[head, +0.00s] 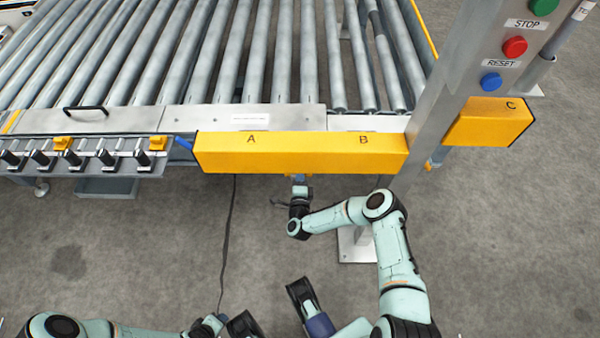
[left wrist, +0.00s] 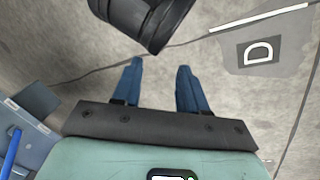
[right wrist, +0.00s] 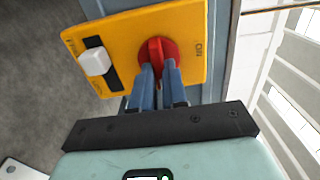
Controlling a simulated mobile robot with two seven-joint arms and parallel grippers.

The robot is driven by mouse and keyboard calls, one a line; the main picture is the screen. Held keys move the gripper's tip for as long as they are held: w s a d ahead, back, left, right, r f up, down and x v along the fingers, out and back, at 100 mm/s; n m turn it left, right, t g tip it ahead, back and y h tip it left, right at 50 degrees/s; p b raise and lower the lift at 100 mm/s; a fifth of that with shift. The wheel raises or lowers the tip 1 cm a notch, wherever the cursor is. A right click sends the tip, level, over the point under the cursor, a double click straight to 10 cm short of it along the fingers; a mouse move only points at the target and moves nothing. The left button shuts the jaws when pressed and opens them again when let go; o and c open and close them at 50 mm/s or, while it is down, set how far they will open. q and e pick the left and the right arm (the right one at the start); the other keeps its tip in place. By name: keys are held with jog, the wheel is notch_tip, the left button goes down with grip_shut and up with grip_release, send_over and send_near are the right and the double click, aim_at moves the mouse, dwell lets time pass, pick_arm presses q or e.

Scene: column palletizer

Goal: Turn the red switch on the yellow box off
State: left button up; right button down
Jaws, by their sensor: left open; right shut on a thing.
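The yellow box (right wrist: 135,30) fills the upper middle of the right wrist view, its face tilted in the picture. The red switch (right wrist: 157,48) is a round knob on its right part, beside a printed ON label. My right gripper (right wrist: 159,66) is shut on the red switch, with blue fingers on either side of its grip. The fingers hide the switch's lower part. In the head view the right gripper (head: 299,180) reaches below the long yellow beam, which hides most of the box. My left gripper (left wrist: 158,72) is open and empty above the floor.
A white button (right wrist: 95,61) sits left of the switch on the box. The yellow beam (head: 300,153) marked A and B runs along the roller conveyor (head: 230,60). A grey post (head: 440,100) with green, red and blue buttons stands right. A cable lies on open floor.

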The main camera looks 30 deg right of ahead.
jog(key=shift+a, duration=0.15)
jog(key=c, duration=1.1)
grip_release()
jog(key=shift+c, duration=0.2)
pick_arm(q)
jog(key=s+d+r+g+p, duration=0.1)
jog(key=s+d+r+p, duration=0.1)
jog(key=s+r+p, duration=0.1)
jog(key=shift+s+d+r+g+h, duration=0.15)
jog(key=shift+s+r+g+h, duration=0.15)
jog(key=shift+s, duration=0.55)
pick_arm(e)
jog(key=v, duration=1.3)
jog(key=shift+s, duration=0.2)
pick_arm(q)
jog(key=shift+f, duration=0.1)
